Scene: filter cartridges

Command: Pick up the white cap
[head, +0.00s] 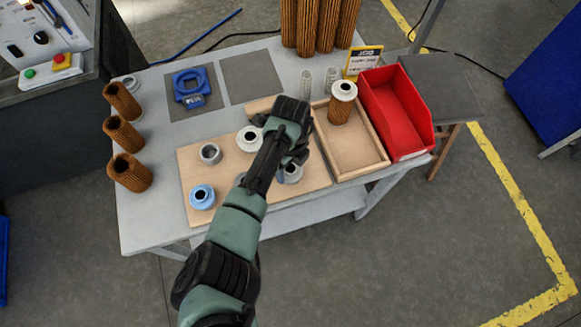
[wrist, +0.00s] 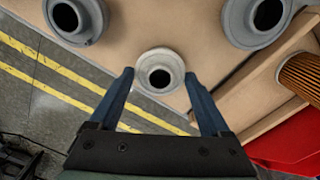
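A white-looking cap (wrist: 147,57) with a round dark hole lies flat on the wooden board in the wrist view. My gripper (wrist: 159,74) is open, with one blue finger on each side of this cap. The fingers do not visibly press on it, and I cannot tell the height left between. In the head view a pale cap (head: 293,174), likely the same one, lies near the board's front right, partly hidden by my arm. Another white, wide-flanged cap (head: 243,144) sits farther back on the board.
A grey ring cap (head: 210,160) and a blue cap (head: 202,202) are on the board (head: 262,205). To the right stand a wooden tray (head: 361,172) with a capped filter (head: 339,110) and a red bin (head: 395,110). Several brown filters (head: 124,137) line the table's left side.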

